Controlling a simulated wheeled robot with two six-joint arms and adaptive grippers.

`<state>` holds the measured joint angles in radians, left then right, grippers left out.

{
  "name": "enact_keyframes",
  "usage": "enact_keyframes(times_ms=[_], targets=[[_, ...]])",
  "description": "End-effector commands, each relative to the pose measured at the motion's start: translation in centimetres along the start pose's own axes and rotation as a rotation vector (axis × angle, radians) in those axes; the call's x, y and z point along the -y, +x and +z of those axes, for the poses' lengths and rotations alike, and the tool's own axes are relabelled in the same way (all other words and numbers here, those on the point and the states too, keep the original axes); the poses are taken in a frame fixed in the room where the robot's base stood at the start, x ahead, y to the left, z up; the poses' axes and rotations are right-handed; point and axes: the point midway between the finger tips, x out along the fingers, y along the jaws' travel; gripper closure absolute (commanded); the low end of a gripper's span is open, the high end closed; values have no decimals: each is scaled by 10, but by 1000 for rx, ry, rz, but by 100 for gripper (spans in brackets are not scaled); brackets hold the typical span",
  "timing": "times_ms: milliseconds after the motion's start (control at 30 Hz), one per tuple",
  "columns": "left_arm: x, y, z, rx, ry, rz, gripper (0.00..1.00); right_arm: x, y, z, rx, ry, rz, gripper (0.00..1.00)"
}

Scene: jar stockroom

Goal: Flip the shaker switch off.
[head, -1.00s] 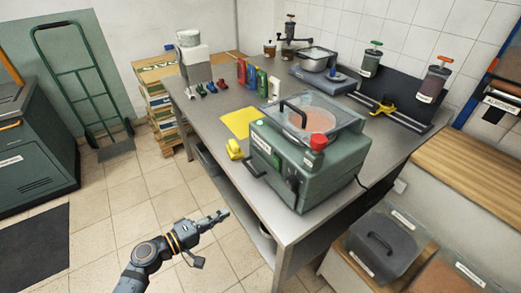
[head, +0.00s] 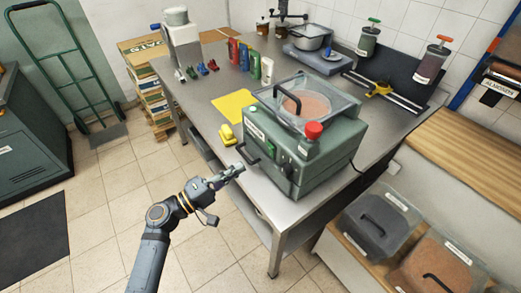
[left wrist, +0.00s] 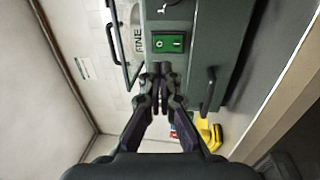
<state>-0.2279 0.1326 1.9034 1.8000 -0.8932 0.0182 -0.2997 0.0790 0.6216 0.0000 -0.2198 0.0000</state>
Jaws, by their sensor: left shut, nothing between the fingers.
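The shaker (head: 322,160) is a green-grey machine with a clear lid, a red knob and a front handle, standing at the table's near corner. Its switch (left wrist: 168,42) is a green rocker marked O and I on the front face; I cannot tell which side is pressed. It shows small in the head view (head: 274,149). My left gripper (head: 240,168) is shut and empty, in front of the shaker's front face. In the left wrist view my fingertips (left wrist: 161,68) point at the panel just below the switch; contact cannot be told. My right gripper is not in view.
A yellow block-like thing (head: 228,135) and a yellow sheet (head: 233,106) lie beside the shaker on the grey table (head: 205,92). Several coloured bottles stand farther back. Covered bins (head: 380,225) sit at the right. The tiled floor before the table is free.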

Motion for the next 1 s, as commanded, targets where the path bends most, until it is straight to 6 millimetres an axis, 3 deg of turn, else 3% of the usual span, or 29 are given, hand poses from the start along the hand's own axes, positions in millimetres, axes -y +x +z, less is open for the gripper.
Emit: enact_keyframes(times_ms=[200, 400, 867, 1000], targets=[[-5, 48, 0, -1, -3, 4, 100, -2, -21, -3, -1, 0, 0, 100], [-3, 77, 0, -1, -1, 1, 100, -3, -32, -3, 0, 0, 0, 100], [1, 87, 0, 0, 1, -2, 100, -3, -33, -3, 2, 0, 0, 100], [-6, 83, -4, 2, 3, -36, 100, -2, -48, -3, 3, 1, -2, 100]])
